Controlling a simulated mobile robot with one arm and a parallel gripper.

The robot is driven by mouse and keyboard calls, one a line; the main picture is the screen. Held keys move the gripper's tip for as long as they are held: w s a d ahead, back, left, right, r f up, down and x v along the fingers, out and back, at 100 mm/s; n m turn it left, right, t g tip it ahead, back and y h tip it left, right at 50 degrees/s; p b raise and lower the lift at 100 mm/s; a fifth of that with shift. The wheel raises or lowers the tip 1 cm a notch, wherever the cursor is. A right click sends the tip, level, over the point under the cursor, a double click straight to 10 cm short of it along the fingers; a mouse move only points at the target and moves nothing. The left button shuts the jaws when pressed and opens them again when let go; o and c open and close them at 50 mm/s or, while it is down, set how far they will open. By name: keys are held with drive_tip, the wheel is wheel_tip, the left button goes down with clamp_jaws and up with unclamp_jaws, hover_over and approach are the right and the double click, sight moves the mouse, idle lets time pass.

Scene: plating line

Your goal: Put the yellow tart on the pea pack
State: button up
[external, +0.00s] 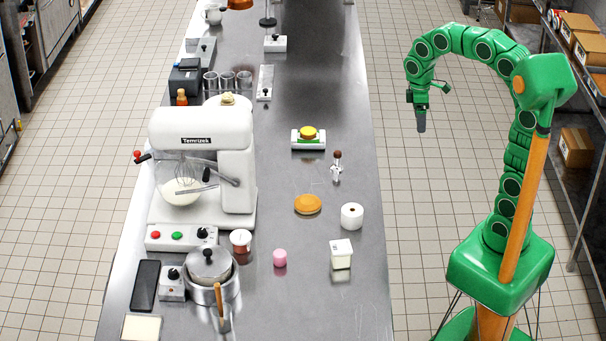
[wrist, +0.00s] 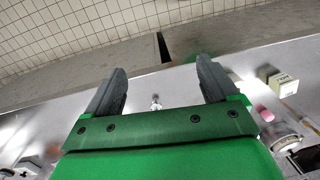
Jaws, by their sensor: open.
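The yellow tart (external: 308,131), a small round yellow piece, sits on top of the pea pack (external: 309,142), a low white pack with a green band, on the steel counter right of the mixer. I see no tilt in it. My gripper (external: 421,122) hangs in the air right of the counter, well apart from both. In the wrist view my gripper (wrist: 161,82) has its two dark fingers wide apart with nothing held between them. I cannot make out the tart or the pack in the wrist view.
The white mixer (external: 205,160) is a tall obstacle. The counter's far right part is clear.

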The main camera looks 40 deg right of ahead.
drive_tip(key=s+d+f+m, duration=0.1)
drive_tip(key=s+f+m, duration=0.2)
drive_tip(key=s, duration=0.8)
drive_tip(key=s+d+f+m, duration=0.1)
drive_tip(key=s+f+m, duration=0.3)
drive_tip(key=s, duration=0.7)
drive_tip(key=shift+s+d+m+g, duration=0.3)
drive_tip(key=shift+s+d+m, duration=0.05)
drive_tip(key=shift+m, duration=0.45)
